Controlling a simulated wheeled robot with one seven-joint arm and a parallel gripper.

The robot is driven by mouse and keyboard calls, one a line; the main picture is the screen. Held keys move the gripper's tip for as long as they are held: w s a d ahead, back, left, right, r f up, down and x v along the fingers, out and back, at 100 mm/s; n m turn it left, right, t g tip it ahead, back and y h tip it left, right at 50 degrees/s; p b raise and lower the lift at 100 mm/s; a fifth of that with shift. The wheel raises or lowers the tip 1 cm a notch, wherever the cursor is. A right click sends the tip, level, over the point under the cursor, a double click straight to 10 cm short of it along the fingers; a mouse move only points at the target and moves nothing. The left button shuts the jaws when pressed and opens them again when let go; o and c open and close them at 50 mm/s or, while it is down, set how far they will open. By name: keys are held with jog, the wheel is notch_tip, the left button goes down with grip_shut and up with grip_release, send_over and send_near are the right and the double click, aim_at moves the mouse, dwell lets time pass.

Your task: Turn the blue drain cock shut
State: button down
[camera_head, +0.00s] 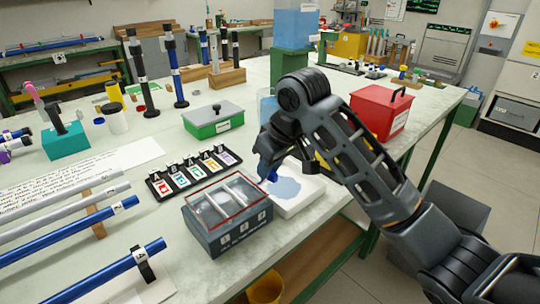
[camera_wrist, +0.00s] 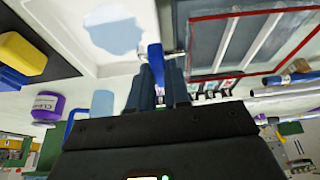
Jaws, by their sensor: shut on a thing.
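The blue drain cock (camera_wrist: 155,60) shows as a short blue handle between the fingers of my gripper (camera_wrist: 160,82) in the wrist view. My gripper is shut on it. In the head view a small blue part of the cock (camera_head: 272,176) shows just below my gripper (camera_head: 266,172), and my gripper hides the rest. A white tray (camera_head: 306,200) with a pale blue puddle (camera_head: 286,188) lies beside the cock. The puddle also shows in the wrist view (camera_wrist: 116,28). The cock's exact angle is hard to tell.
A grey compartment box with a red-rimmed clear lid (camera_head: 228,228) stands close to my gripper. A label rack (camera_head: 194,172), a green box (camera_head: 213,120) and a red case (camera_head: 380,110) stand around. Blue rods (camera_head: 105,272) lie at the left.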

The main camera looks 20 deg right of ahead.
jog(key=shift+m, duration=0.4)
jog(key=c, duration=1.1)
grip_release()
jog(key=shift+p+v, duration=0.4)
jog(key=shift+v, duration=3.5)
jog(key=shift+s+a, duration=0.1)
jog(key=shift+a, duration=0.05)
